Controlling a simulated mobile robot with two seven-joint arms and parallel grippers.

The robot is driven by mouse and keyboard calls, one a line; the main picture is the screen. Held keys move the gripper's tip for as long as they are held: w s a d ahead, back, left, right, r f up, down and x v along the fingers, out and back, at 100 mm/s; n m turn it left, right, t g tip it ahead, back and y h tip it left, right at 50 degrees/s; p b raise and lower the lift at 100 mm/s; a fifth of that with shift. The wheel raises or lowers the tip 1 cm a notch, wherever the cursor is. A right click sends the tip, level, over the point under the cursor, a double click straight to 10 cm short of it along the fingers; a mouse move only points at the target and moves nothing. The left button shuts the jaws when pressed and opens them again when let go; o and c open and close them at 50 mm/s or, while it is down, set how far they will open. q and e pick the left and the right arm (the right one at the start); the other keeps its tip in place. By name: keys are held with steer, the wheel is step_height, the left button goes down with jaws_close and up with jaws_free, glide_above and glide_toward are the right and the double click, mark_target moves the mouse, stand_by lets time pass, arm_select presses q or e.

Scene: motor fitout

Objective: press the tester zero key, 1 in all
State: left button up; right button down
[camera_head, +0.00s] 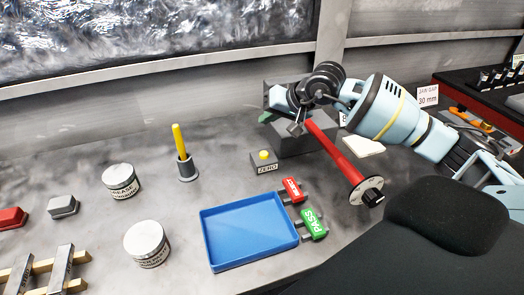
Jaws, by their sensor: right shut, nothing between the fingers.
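The zero key is a round yellow button (264,155) on a small grey box (264,168) marked ZERO, on the grey bench near the middle. My right gripper (296,129) comes in from the right and is shut and empty. In the picture its fingertips are above and to the right of the yellow button, apart from it. A larger grey block (287,140) stands behind the gripper and is partly hidden by it. My left gripper is not in view.
A red rod (334,152) with a disc end slants below my right arm. A blue tray (248,232) has red and green PASS tags (312,224) at its right. A yellow-handled tool (180,142) stands in a grey holder. Two round tins (146,243) stand left; a dark chair (440,215) blocks the right front.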

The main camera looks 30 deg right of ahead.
steer(key=f, duration=0.1)
steer(key=b, duration=0.2)
glide_above(267, 155)
step_height(267, 155, down, 6)
steer(key=shift+f, duration=0.15)
steer(key=shift+f+b, duration=0.5)
steer(key=shift+f, duration=0.3)
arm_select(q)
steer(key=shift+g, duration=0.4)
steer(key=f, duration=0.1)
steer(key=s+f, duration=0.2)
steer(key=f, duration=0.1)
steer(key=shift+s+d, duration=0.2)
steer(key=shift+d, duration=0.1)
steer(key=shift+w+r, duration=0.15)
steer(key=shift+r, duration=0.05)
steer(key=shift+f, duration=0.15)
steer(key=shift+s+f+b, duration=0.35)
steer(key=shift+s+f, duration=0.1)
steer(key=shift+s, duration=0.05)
arm_select(e)
steer(key=shift+f, duration=0.4)
